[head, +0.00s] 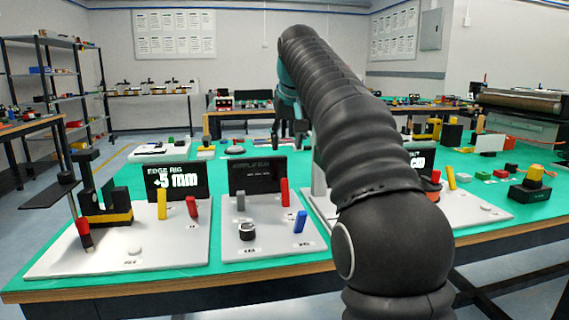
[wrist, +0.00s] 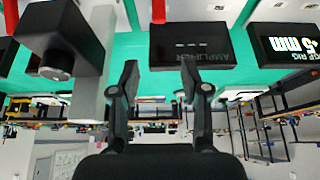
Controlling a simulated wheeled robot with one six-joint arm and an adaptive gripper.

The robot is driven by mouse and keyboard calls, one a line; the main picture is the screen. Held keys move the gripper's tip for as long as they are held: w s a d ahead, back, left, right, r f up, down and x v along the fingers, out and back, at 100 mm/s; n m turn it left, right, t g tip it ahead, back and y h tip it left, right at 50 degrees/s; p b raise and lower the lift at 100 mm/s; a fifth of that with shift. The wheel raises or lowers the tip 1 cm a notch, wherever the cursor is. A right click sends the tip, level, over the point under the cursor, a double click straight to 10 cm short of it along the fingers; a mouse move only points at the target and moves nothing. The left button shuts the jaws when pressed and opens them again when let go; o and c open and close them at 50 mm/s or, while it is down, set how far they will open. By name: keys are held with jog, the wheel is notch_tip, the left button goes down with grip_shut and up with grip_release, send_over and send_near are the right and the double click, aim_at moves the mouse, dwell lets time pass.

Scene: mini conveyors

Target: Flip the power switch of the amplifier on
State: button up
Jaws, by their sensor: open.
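The amplifier is a light panel (head: 268,246) with an upright black display board (head: 258,174) behind its controls. It carries a grey lever (head: 240,201), a red lever (head: 285,192), a blue lever (head: 300,222) and a black knob (head: 247,231). Their small labels are unreadable, so I cannot tell which is the power switch. My gripper (head: 288,132) is behind and above the board, partly hidden by my arm. In the wrist view, which is upside down, my gripper (wrist: 160,78) is open and empty, with the AMPLIFIER board (wrist: 200,46) beyond the fingers.
An edge rig (head: 150,250) stands left of the amplifier, with a +5 mm board (head: 179,182). Another panel (head: 470,208) lies right, partly behind my arm. In the wrist view, a black block on a grey post (wrist: 62,42) is close on the left. Green table (head: 345,150) shows behind.

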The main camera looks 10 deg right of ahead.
aim_at(285, 179)
jog(key=shift+g, duration=0.6)
jog(key=b+x, duration=0.1)
jog(key=x, duration=0.3)
jog(key=s+b+x, duration=0.1)
jog(key=b+x, duration=0.1)
jog(key=x, duration=0.2)
jog(key=b+x, duration=0.1)
jog(key=x, duration=0.3)
jog(key=shift+s+f, duration=0.15)
jog(key=shift+f, duration=0.5)
grip_shut()
